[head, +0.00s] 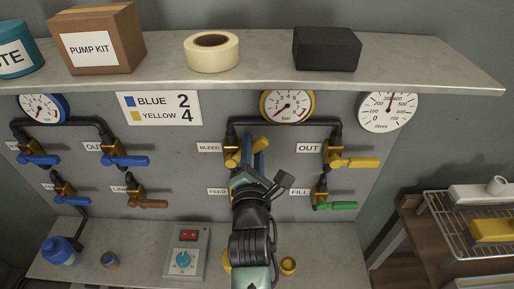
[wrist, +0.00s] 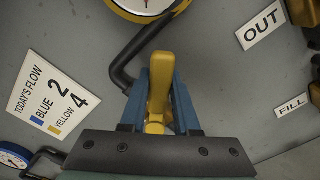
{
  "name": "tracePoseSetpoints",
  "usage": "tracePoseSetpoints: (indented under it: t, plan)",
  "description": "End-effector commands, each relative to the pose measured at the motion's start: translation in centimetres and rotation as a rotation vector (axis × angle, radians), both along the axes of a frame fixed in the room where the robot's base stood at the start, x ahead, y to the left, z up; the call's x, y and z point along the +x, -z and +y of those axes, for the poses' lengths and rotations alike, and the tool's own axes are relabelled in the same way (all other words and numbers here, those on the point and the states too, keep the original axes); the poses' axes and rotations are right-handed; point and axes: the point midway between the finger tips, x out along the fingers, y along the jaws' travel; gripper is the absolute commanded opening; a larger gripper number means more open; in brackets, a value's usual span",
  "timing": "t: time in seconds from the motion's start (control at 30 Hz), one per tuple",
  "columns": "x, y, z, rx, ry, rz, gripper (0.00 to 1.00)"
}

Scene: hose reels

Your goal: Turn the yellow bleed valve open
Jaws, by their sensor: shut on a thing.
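The yellow bleed valve (head: 232,158) is on the wall panel beside the BLEED label (head: 209,147), partly hidden by my gripper. Its yellow handle (wrist: 158,85) stands between the two blue fingers in the wrist view. My gripper (wrist: 160,95) is shut on this handle, a finger on each side. In the head view my gripper (head: 258,152) reaches up from below. The handle looks roughly upright there, unlike the sideways yellow handle (head: 358,162) of the OUT valve. The valve at the FEED label (head: 217,191) is hidden behind my arm.
A yellow-rimmed gauge (head: 287,106) and a dark pipe (head: 285,124) sit just above. The green-handled FILL valve (head: 335,206) is at lower right. Blue-handled valves (head: 125,160) are at left. A control box (head: 186,251) and small cups stand on the ledge below.

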Motion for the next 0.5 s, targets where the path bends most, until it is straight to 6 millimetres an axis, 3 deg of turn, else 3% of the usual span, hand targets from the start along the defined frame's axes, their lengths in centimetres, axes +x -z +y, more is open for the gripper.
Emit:
tracePoseSetpoints:
  t: [0.13, 0.5]
  plan:
    - [0.0, -1.2, 0.5, -0.145, -0.001, 0.002, 0.0]
    - [0.0, -2.2, 2.0, -0.491, -0.004, 0.001, 0.0]
